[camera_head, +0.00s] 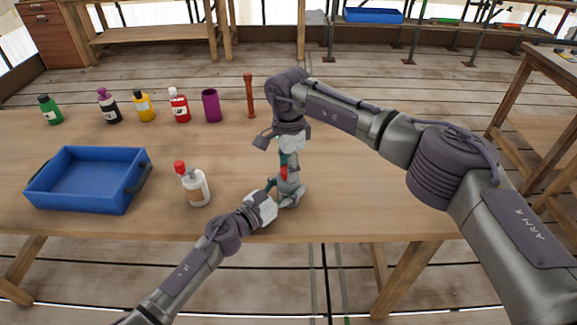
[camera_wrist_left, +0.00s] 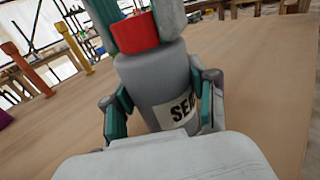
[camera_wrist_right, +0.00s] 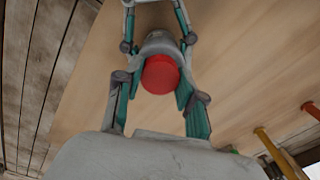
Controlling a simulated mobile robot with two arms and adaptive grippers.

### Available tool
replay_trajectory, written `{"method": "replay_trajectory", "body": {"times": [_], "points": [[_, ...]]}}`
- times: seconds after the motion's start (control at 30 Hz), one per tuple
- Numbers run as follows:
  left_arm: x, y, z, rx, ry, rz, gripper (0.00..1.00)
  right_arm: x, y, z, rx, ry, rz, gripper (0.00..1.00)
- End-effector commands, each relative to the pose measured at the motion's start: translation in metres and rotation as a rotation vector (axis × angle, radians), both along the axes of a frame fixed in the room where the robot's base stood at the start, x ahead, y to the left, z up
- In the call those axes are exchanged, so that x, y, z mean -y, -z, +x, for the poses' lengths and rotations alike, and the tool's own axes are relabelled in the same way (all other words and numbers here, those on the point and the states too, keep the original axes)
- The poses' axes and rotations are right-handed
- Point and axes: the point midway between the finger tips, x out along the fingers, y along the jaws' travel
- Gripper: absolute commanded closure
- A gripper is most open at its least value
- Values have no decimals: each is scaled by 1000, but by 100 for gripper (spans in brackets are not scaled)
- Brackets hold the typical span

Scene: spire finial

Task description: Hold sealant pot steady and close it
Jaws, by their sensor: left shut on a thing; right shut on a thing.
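The sealant pot (camera_wrist_left: 160,82) is a grey bottle with a white label reading "SEA", partly cut off. It stands upright on the table near its front edge. My left gripper (camera_wrist_left: 163,106) is shut around its body from the side; it also shows in the head view (camera_head: 278,197). A red cap (camera_wrist_left: 134,33) is at the top of the pot and appears to touch its shoulder; the thread is hidden. My right gripper (camera_wrist_right: 158,86) comes from above and is shut on the red cap, seen end-on in the right wrist view (camera_wrist_right: 160,74).
A white bottle with a red cap (camera_head: 196,187) stands left of the pot, beside a blue tray (camera_head: 88,205). Several bottles, a purple cup (camera_head: 211,105) and a red-brown spindle (camera_head: 249,96) line the back. The table (camera_head: 375,215) is clear to the right, under my right arm.

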Motion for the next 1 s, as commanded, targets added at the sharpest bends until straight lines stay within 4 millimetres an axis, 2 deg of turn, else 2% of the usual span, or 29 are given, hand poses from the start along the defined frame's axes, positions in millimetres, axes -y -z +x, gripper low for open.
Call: {"method": "replay_trajectory", "body": {"times": [0.17, 0.7, 0.77, 0.9, 0.93, 1.0], "points": [[0, 0, 0, 0, 0, 0, 100, 0, 0, 0, 0, 145, 0, 100], [0, 0, 0, 0, 0, 0, 100, -1, 1, 0, 0, 1294, 1, 100], [0, 0, 0, 0, 0, 0, 100, -1, 1, 0, 0, 1359, 1, 100], [0, 0, 0, 0, 0, 0, 100, -1, 1, 0, 0, 1350, 1, 100], [0, 0, 0, 0, 0, 0, 100, -1, 1, 0, 0, 1349, 1, 56], [0, 0, 0, 0, 1, 0, 100, -1, 1, 0, 0, 1349, 1, 45]]}}
